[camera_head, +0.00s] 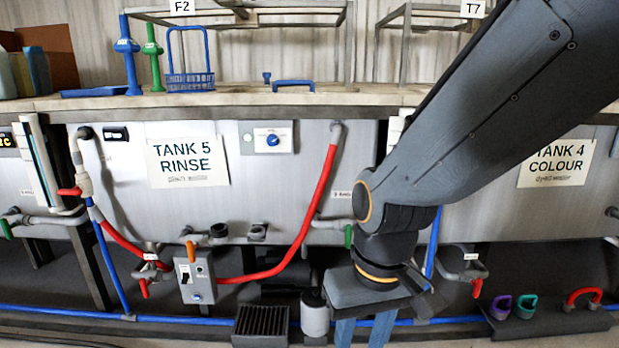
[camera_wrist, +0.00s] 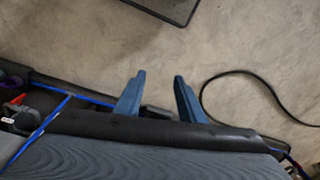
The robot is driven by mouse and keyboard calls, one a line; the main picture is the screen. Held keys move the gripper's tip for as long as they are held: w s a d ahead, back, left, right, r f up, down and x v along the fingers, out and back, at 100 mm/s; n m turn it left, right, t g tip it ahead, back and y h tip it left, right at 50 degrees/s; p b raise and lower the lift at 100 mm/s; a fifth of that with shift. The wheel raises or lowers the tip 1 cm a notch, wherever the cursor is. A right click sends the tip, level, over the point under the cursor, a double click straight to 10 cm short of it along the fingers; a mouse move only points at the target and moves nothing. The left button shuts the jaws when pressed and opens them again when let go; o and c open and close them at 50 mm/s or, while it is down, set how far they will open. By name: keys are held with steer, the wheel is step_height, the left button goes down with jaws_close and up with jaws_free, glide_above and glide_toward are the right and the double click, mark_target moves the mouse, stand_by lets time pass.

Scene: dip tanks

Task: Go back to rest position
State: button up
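My gripper shows at the lower middle of the head view (camera_head: 362,333), pointing down in front of the tanks. Its blue fingers are cut off by the lower picture edge there. In the wrist view, the two blue fingers (camera_wrist: 158,92) stand apart with nothing between them. The gripper is open and empty, above bare grey floor (camera_wrist: 130,45). My dark arm crosses the right side of the head view and hides part of the Tank 4 front.
Tank 5 (camera_head: 115,190) and Tank 4 (camera_head: 500,205) stand behind the arm. A red hose (camera_head: 318,195), a switch box (camera_head: 196,277) and a black grille (camera_head: 261,322) are to the left. Coloured handles (camera_head: 500,307) lie low right. A black cable (camera_wrist: 245,73) lies on the floor.

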steer(key=s+d+r+m+h+p, duration=0.1)
steer(key=s+d+r+m+p, duration=0.1)
steer(key=d+r+p, duration=0.9)
steer(key=shift+s+d+r+m+p, duration=0.15)
steer(key=shift+d+r+m+p, duration=0.3)
steer(key=shift+r+p, duration=1.6)
